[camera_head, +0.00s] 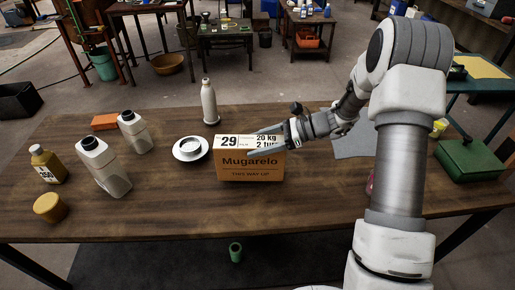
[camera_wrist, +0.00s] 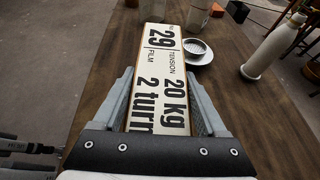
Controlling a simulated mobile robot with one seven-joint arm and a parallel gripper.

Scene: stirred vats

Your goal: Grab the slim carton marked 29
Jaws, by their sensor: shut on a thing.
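The slim carton (camera_head: 250,165) is orange-brown with a white top label reading 29 and "Mugarelo" on its front. It stands upright on the wooden table in the head view. In the wrist view the carton's labelled top (camera_wrist: 160,75) lies between the two fingers. My gripper (camera_head: 268,140) reaches in from the right, with its fingers along the carton's long sides near the top. My gripper (camera_wrist: 165,100) is shut on the carton. The carton's underside is hidden, so I cannot tell whether it touches the table.
A white dish (camera_head: 190,149) stands close left of the carton, and a pale bottle (camera_head: 209,102) behind it. Two grey-white jugs (camera_head: 104,168) (camera_head: 135,132), a mustard bottle (camera_head: 47,164), a yellow tub (camera_head: 50,207) and an orange block (camera_head: 104,121) stand farther left. The front middle is clear.

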